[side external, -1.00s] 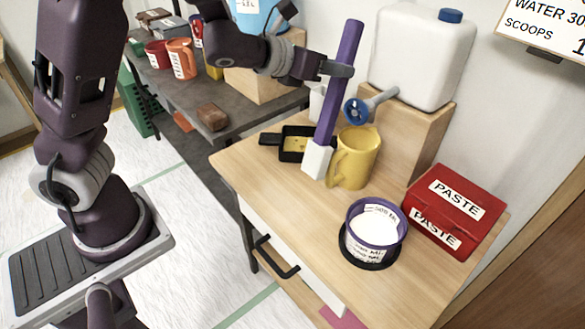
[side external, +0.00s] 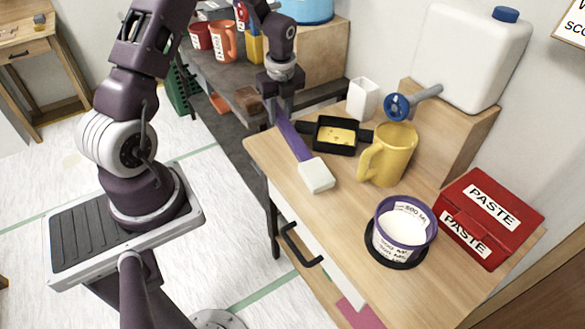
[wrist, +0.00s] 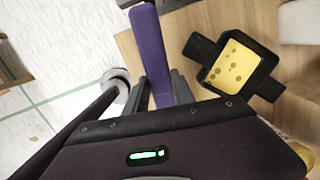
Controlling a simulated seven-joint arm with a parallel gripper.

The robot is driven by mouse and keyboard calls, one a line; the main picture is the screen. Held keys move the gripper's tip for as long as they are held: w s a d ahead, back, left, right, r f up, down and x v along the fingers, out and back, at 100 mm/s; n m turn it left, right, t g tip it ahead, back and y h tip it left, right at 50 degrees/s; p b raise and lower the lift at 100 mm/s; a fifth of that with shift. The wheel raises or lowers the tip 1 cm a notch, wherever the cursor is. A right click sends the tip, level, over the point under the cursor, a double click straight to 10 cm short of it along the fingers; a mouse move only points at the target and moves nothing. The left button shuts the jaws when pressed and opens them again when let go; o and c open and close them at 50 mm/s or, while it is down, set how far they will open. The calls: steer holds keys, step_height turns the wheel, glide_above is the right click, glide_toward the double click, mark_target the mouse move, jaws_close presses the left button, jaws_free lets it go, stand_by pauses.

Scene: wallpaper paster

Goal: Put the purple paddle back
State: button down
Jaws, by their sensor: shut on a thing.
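The purple paddle has a long purple handle (side external: 293,140) and a white block head (side external: 317,175). My gripper (side external: 283,112) is shut on the handle near its far end, at the left edge of the wooden table (side external: 350,225). The paddle slants, with its head low over or on the table; I cannot tell whether the head touches. In the wrist view the handle (wrist: 151,55) runs up between my gripper's fingers (wrist: 158,92).
A black tray with a yellow spotted inside (side external: 335,135) lies just right of the handle. A yellow pitcher (side external: 388,155), white cup (side external: 363,99), purple-rimmed tub (side external: 403,228) and red paste box (side external: 488,220) stand rightward. A dark bench (side external: 215,75) with containers is behind.

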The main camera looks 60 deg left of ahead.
mark_target(278, 153)
steer(key=shift+s+d+n+h, duration=0.4)
steer(key=shift+s+n+h, duration=0.3)
steer(key=shift+s+n, duration=0.2)
step_height(278, 153, down, 10)
steer(key=shift+r, duration=0.15)
steer(key=c, duration=1.1)
jaws_free()
steer(key=shift+o, duration=0.2)
